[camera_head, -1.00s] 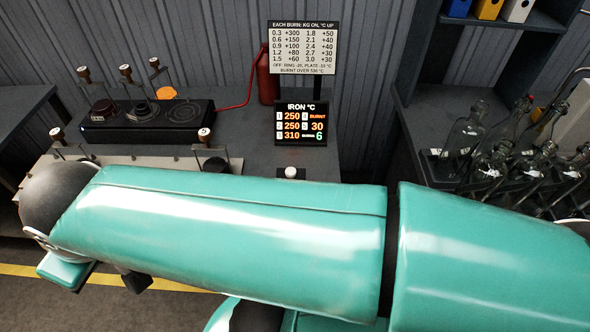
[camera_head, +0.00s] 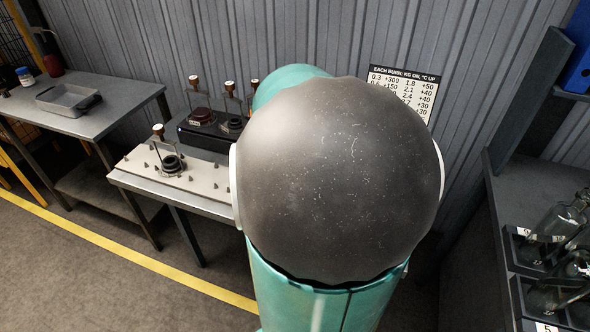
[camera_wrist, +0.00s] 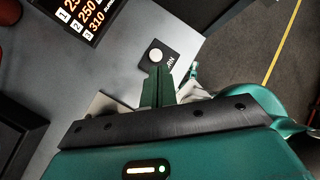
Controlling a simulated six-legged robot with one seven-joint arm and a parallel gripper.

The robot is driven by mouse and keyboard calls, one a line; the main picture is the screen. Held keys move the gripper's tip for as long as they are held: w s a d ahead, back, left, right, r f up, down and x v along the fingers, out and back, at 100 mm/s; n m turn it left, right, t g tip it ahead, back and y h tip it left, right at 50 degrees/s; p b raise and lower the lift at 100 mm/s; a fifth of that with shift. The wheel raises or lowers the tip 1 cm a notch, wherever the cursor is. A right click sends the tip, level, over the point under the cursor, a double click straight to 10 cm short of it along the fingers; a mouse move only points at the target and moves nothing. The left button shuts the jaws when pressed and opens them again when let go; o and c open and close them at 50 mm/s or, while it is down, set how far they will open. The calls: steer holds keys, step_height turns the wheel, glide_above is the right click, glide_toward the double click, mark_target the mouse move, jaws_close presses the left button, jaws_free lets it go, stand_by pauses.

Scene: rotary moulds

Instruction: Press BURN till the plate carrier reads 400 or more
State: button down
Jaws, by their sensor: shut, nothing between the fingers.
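The white BURN button (camera_wrist: 156,56) sits on a small dark plate in the wrist view, with part of its lettering showing. My gripper (camera_wrist: 158,72) is shut and empty, its tips just below the button in the picture; I cannot tell if they touch. The IRON display (camera_wrist: 85,14) is cut off at the upper left; row 3 reads 310, row 2 reads 250. In the head view my arm hides the button, display and gripper. Carriers with wooden knobs (camera_head: 229,86) stand on the black burner unit (camera_head: 205,139), partly hidden; I cannot tell which is the plate carrier.
A burn chart (camera_head: 402,92) hangs on the wall, partly covered by my arm. A pale spiked bench (camera_head: 187,190) holds one more carrier (camera_head: 159,133). Glass bottles (camera_head: 560,222) stand in racks at the right. A side table (camera_head: 95,92) bears a metal tray (camera_head: 69,99).

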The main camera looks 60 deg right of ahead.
steer(key=s+d+n+g, duration=0.1)
steer(key=s+d, duration=0.2)
steer(key=s, duration=0.2)
steer(key=shift+d+f+n+g, duration=0.25)
steer(key=shift+n+g, duration=0.15)
steer(key=shift+w+f, duration=0.1)
steer(key=shift+f, duration=4.3)
steer(key=shift+f, duration=0.4)
steer(key=shift+f, duration=0.45)
steer(key=shift+r, duration=0.85)
